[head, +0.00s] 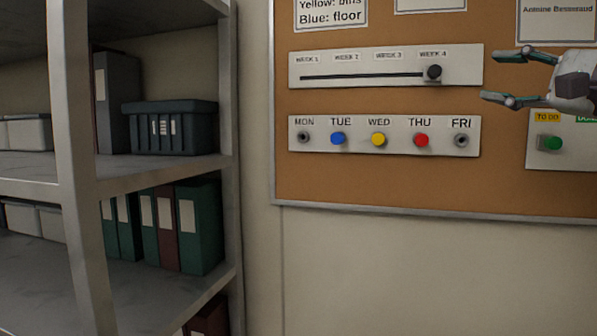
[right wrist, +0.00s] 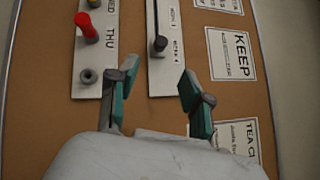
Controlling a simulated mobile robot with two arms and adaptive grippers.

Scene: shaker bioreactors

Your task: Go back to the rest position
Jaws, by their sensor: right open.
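My right gripper (head: 505,76) is open and empty at the right of the head view, in front of the cork board (head: 380,190). Its two fingers point left and are spread apart. In the right wrist view my right gripper (right wrist: 152,92) shows the same open fingers with nothing between them. The black slider knob (head: 433,72) sits at WEEK 4 on the week panel (head: 385,88), left of the fingers and apart from them. It also shows in the right wrist view (right wrist: 160,43). My left gripper is in neither view.
The day panel (head: 360,146) carries blue (head: 338,138), yellow (head: 378,139) and red (head: 421,140) knobs. A TO DO panel (head: 570,160) with a green knob (head: 552,143) lies below my right gripper. A metal shelf (head: 75,170) with binders and boxes stands at left.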

